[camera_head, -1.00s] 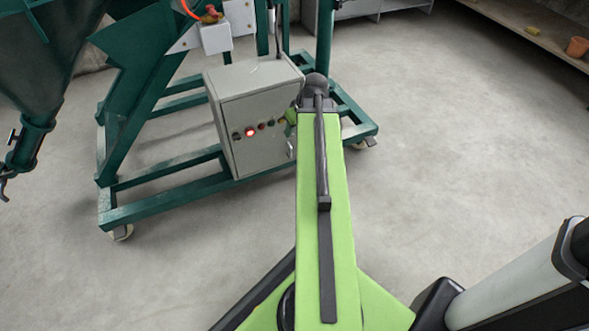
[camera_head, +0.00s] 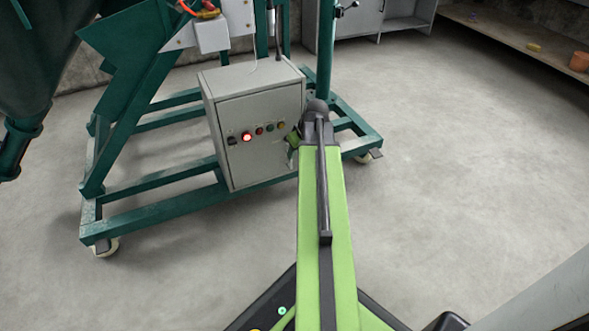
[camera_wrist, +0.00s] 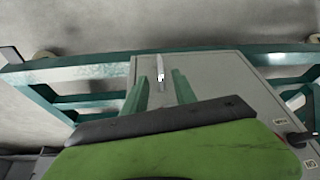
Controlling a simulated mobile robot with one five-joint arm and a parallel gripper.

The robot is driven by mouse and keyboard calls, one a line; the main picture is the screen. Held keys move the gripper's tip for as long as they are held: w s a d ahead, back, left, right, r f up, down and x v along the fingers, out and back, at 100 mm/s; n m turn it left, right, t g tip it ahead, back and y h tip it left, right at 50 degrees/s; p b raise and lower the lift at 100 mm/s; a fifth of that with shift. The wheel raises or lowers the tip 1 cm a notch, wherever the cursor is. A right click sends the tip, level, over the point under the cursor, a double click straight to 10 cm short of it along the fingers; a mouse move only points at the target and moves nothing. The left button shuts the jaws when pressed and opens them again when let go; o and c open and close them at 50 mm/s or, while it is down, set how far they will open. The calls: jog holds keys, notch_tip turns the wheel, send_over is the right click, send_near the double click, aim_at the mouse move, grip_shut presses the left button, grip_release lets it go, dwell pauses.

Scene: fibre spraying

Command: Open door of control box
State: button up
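The grey control box (camera_head: 258,105) stands on the green frame, its front door shut, with a lit red lamp and several small buttons in a row. My gripper (camera_head: 293,140) is at the right edge of the door in the head view, partly hidden by my arm. The wrist view shows the box front (camera_wrist: 240,85) inverted, with a slim light metal handle (camera_wrist: 160,66) on it. There my gripper (camera_wrist: 159,78) is open, one green finger on each side of the handle. Whether the fingers touch it I cannot tell.
The green wheeled frame (camera_head: 150,207) runs under and around the box, with a caster (camera_head: 105,246) at the front left. A large green hopper (camera_head: 40,60) stands at the left. Concrete floor at the right is clear up to a shelf (camera_head: 520,38) holding an orange pot (camera_head: 579,61).

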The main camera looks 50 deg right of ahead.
jog(key=b+x, duration=0.4)
jog(key=x, duration=0.2)
jog(key=shift+f, duration=0.25)
jog(key=shift+w, duration=0.1)
grip_shut()
jog(key=shift+d, duration=0.1)
dwell(0.7)
